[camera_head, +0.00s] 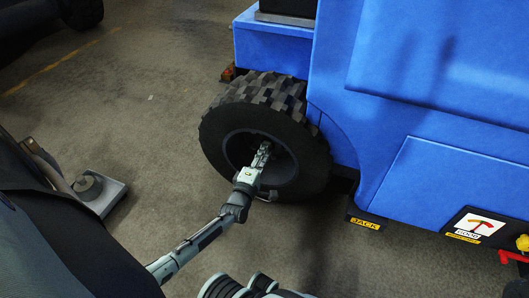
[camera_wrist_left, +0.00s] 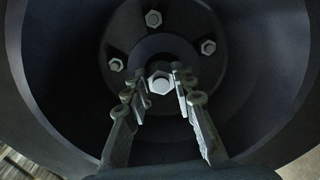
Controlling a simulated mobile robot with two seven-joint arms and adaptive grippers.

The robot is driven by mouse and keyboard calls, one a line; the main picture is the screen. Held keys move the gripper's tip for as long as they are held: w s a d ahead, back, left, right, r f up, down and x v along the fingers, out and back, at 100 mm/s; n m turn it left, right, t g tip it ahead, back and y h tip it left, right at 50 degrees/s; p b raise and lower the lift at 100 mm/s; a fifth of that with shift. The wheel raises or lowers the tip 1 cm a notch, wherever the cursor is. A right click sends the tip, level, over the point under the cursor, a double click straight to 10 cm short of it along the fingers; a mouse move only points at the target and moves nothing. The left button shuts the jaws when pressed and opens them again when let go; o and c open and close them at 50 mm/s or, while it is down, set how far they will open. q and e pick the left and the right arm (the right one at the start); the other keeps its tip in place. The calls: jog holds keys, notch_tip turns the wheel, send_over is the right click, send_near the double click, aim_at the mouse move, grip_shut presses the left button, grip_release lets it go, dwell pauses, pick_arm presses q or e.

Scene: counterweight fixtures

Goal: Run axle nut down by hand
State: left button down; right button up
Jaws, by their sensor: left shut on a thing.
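The axle nut (camera_wrist_left: 161,83) is a light grey hex nut at the middle of the wheel hub in the left wrist view. My left gripper (camera_wrist_left: 160,86) has one finger on each side of it and is shut on it. In the head view my left gripper (camera_head: 262,152) reaches into the rim of the black knobbly wheel (camera_head: 222,125), and the nut is hidden there. The dark hub (camera_wrist_left: 180,18) carries several smaller hex nuts around the axle nut.
The blue vehicle body (camera_head: 430,90) stands above and right of the wheel. A yellow JACK label (camera_head: 365,223) sits low on it. A grey plate with a round part (camera_head: 98,192) lies on the floor at left. The floor before the wheel is largely clear.

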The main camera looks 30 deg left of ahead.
pick_arm(q)
jog(key=shift+m, duration=0.3)
jog(key=c, duration=1.2)
grip_release()
jog(key=v, duration=1.2)
jog(key=shift+d, duration=0.1)
